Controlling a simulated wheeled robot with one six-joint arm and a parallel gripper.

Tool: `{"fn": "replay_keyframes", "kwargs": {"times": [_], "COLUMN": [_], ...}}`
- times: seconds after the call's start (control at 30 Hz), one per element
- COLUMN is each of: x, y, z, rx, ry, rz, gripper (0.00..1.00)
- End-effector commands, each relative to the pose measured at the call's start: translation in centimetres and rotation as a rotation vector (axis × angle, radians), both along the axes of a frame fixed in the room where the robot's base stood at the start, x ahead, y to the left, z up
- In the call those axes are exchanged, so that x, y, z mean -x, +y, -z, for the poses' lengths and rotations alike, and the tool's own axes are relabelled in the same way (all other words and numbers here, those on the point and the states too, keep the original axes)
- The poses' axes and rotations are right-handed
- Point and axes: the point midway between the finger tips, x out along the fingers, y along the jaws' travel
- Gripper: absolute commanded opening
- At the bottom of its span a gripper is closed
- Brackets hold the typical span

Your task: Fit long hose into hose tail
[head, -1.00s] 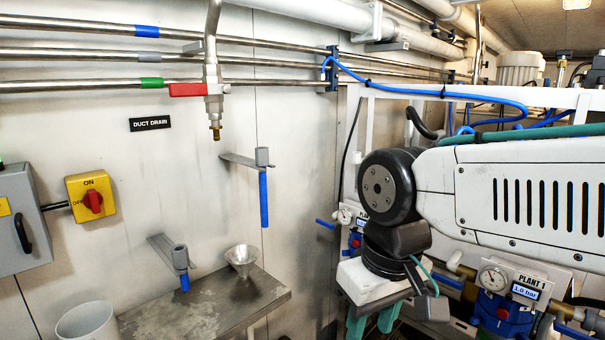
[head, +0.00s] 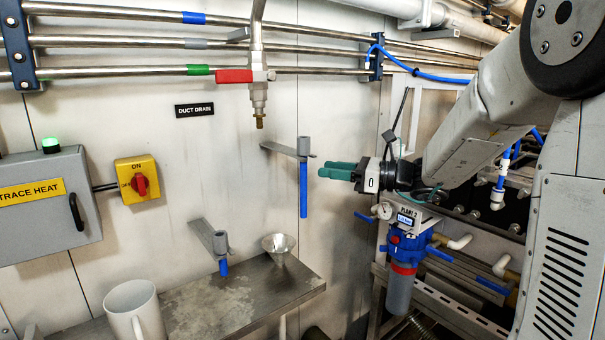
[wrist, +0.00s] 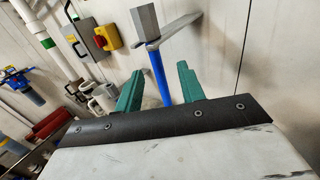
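The long blue hose (head: 303,190) hangs upright from a grey holder on a wall bracket (head: 283,150). The brass hose tail (head: 260,121) points down from the red-handled valve (head: 236,76), up and left of the hose. My gripper (head: 323,171) has green fingers pointing left towards the hose, just right of it and apart from it. In the wrist view, the fingers (wrist: 158,84) are spread and empty, and the blue hose (wrist: 157,68) shows between them, beyond the tips.
A shorter blue hose (head: 223,268) hangs from a lower bracket (head: 203,235). A metal funnel (head: 278,246) and white jug (head: 133,308) are at the steel shelf (head: 235,305). A yellow switch (head: 137,180) is on the wall. Filter plant (head: 403,245) stands below my gripper.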

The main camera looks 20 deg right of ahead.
Motion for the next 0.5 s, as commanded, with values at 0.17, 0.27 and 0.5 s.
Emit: {"fn": "replay_keyframes", "kwargs": {"times": [0.17, 0.27, 0.5], "x": [-1.2, -1.8, -3.6], "y": [1.9, 3.0, 5.8], "z": [0.0, -0.1, -0.1], "rx": [0.0, 0.001, 0.002], "ry": [0.0, 0.0, -0.001], "rz": [-0.004, -0.007, -0.006], "gripper": [0.39, 0.39, 0.39]}}
